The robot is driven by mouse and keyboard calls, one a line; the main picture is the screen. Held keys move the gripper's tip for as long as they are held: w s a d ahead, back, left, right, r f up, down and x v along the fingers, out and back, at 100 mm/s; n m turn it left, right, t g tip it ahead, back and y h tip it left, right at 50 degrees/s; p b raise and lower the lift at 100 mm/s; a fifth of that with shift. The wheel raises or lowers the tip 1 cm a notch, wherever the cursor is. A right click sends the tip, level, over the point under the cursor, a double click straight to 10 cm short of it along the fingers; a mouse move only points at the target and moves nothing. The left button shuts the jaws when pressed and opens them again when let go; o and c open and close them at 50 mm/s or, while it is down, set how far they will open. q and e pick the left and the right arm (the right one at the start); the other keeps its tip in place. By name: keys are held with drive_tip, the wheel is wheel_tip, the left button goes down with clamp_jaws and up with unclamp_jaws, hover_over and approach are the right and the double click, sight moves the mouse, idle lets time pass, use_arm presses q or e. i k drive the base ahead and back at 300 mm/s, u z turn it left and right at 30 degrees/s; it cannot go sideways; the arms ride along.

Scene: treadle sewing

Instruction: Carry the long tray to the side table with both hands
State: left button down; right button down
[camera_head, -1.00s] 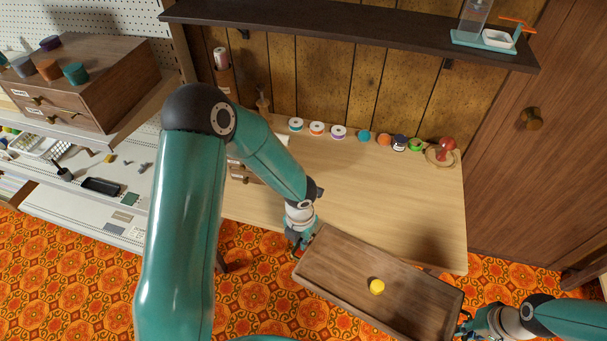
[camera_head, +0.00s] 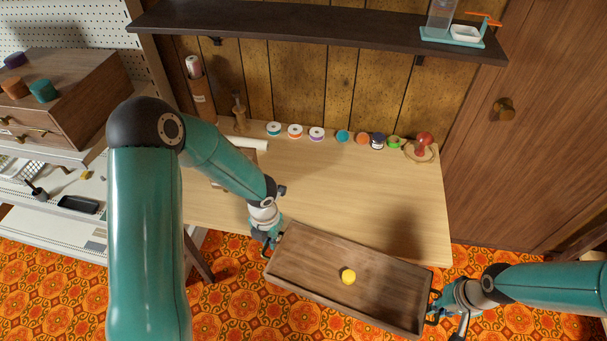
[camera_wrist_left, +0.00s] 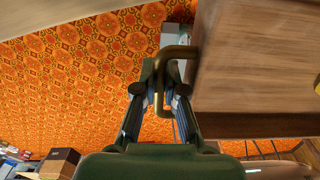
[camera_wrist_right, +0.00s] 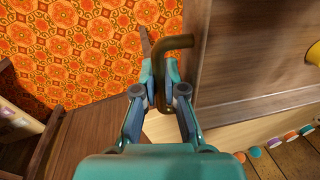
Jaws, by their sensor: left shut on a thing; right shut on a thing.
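The long wooden tray (camera_head: 320,262) hangs level in front of the light wooden table (camera_head: 350,195), its far edge close to the table's front edge. A yellow round thing (camera_head: 348,277) rests in it, right of the middle. My left gripper (camera_head: 268,245) is shut on the brass handle (camera_wrist_left: 183,52) at the tray's left end. My right gripper (camera_head: 436,312) is shut on the handle (camera_wrist_right: 172,42) at its right end. Both wrist views show the handles between the fingers. I cannot tell from here whether the tray touches the table.
Several thread spools (camera_head: 317,134) and a red-topped thing on a wooden dish (camera_head: 419,152) line the table's back. A white roll (camera_head: 247,143) lies at the back left. A dark shelf (camera_head: 320,30) hangs above. The table's middle is clear.

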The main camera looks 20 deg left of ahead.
sight(369, 201)
drive_tip(key=u, duration=0.4)
drive_tip(key=i, duration=1)
drive_tip(key=z, duration=0.4)
